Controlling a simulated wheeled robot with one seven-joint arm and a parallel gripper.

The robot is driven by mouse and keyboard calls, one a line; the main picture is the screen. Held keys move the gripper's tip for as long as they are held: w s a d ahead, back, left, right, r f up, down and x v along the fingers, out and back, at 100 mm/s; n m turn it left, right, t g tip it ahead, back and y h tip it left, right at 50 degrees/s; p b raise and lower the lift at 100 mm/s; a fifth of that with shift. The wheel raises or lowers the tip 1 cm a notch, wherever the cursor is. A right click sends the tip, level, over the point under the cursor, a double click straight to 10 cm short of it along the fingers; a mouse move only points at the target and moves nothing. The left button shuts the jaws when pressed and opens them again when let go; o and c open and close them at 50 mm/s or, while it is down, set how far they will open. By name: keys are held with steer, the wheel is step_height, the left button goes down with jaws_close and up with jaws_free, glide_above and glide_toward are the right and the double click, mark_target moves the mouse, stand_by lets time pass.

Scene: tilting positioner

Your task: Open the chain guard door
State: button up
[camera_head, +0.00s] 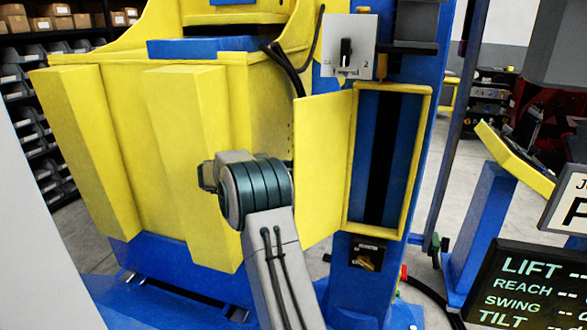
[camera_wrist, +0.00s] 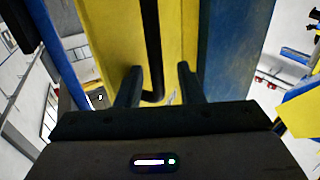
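The chain guard door (camera_head: 322,165) is a flat yellow panel on the blue column. It stands swung out to the left of its yellow frame (camera_head: 427,150), and the dark slot (camera_head: 386,155) inside is exposed. In the head view my wrist is in front of the yellow machine, left of the door, and my fingers are hidden. In the wrist view my gripper (camera_wrist: 158,68) has its two fingers apart, facing a yellow surface (camera_wrist: 120,45). A black bar (camera_wrist: 152,45), bent at its lower end, shows between the fingers; I cannot tell whether they touch it.
A switch plate (camera_head: 348,45) is above the frame, and a small black control (camera_head: 368,252) is below it. The large yellow machine body (camera_head: 95,140) is to the left. A display screen (camera_head: 530,285) is at lower right. Floor shows right of the column.

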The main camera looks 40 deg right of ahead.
steer(key=b+v, duration=0.3)
steer(key=v, duration=1)
steer(key=shift+w+a, duration=0.15)
steer(key=shift+a, duration=0.1)
steer(key=shift+d, duration=0.1)
